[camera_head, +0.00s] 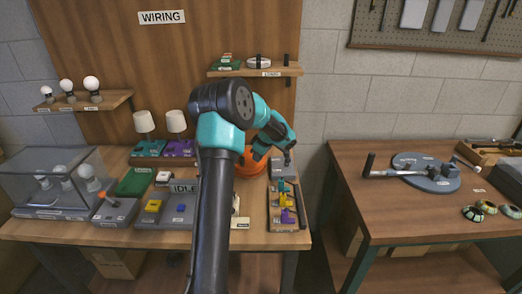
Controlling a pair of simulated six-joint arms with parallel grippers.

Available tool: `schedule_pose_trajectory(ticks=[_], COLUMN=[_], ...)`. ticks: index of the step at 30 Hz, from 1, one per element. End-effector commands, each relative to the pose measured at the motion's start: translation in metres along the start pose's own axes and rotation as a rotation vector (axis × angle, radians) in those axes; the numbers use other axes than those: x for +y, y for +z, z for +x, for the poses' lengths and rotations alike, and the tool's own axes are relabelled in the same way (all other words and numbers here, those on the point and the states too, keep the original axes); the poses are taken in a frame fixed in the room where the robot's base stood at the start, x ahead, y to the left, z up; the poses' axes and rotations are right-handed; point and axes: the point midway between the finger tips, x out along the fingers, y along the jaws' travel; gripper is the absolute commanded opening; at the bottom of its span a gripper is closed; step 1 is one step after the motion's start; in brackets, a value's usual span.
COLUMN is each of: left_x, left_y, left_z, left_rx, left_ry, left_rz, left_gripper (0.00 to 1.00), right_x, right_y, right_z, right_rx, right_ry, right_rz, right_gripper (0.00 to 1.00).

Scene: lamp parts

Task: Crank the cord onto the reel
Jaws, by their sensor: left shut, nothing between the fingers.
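An orange round object (248,168), perhaps the cord reel, sits at the back of the left bench, partly hidden behind my arm. No cord or crank on it can be made out. My left gripper (288,160) is shut and empty, pointing down just right of the orange object, above a small grey block (282,168). I cannot tell whether it touches the block. My right gripper is not in view.
A tray (272,222) of coloured parts lies below the gripper. Two small lamps (160,122), a clear case of bulbs (55,180) and switch blocks (165,208) fill the left.

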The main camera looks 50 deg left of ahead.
Motion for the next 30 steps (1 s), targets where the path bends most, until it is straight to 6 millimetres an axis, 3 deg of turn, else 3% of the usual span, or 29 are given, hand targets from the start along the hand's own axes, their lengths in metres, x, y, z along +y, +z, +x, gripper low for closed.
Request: schedule_pose_trajectory(ticks=[3, 9, 30], left_x=[-0.001, 0.000, -0.003], left_y=[-0.001, -0.028, -0.041], left_z=[0.021, 0.029, 0.033], left_rx=[-0.001, 0.000, -0.001], left_ry=[-0.003, 0.000, 0.025], left_rz=[-0.002, -0.003, 0.063], left_gripper=[0.00, 0.00, 0.00], right_x=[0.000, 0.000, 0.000], right_y=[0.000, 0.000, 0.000], right_z=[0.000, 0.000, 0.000], right_rx=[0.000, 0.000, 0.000], right_ry=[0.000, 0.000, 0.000], right_rz=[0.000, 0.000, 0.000], right_gripper=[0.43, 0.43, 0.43])
